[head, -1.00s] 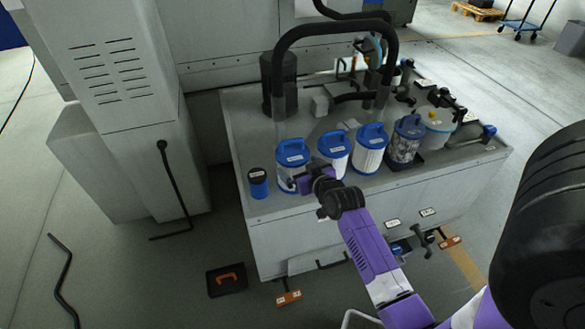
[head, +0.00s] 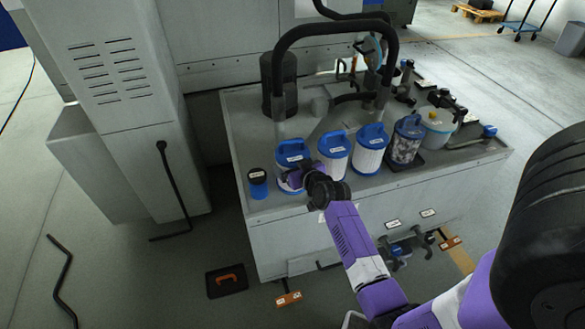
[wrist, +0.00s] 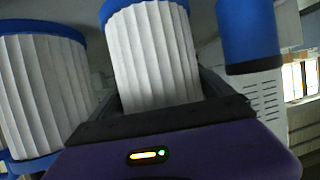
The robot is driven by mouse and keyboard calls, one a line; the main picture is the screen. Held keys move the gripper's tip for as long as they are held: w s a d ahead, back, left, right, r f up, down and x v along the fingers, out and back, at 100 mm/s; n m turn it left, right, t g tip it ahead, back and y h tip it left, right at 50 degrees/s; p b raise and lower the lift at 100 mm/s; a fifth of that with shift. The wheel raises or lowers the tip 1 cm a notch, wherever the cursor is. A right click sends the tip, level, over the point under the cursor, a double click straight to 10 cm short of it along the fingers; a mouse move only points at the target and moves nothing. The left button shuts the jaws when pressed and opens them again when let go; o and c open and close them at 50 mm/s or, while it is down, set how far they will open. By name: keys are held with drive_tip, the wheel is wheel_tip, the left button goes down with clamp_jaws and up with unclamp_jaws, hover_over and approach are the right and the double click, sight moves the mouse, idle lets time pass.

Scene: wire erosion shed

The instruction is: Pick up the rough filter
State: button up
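Several blue-capped filters stand in a row on the bench. Their labels are too small to read, so I cannot tell by label which is the rough filter. My gripper (head: 291,180) is at the leftmost large pleated filter (head: 292,156), low on its body and covering part of it. In the wrist view this white pleated filter (wrist: 152,58) stands between my dark fingers, which look open around it; firm contact cannot be made out. A second white pleated filter (head: 335,151) stands just right of it, and a pleated filter shows at left in the wrist view (wrist: 45,95).
A small blue canister (head: 258,184) stands close left of my gripper. A third white filter (head: 369,150) and a dark mottled one (head: 406,140) stand further right. A black hose (head: 335,30) arches behind the row. The bench's front edge is close below.

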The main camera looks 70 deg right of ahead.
drive_tip(key=shift+r, duration=0.15)
drive_tip(key=c, duration=0.6)
drive_tip(key=shift+r, duration=0.1)
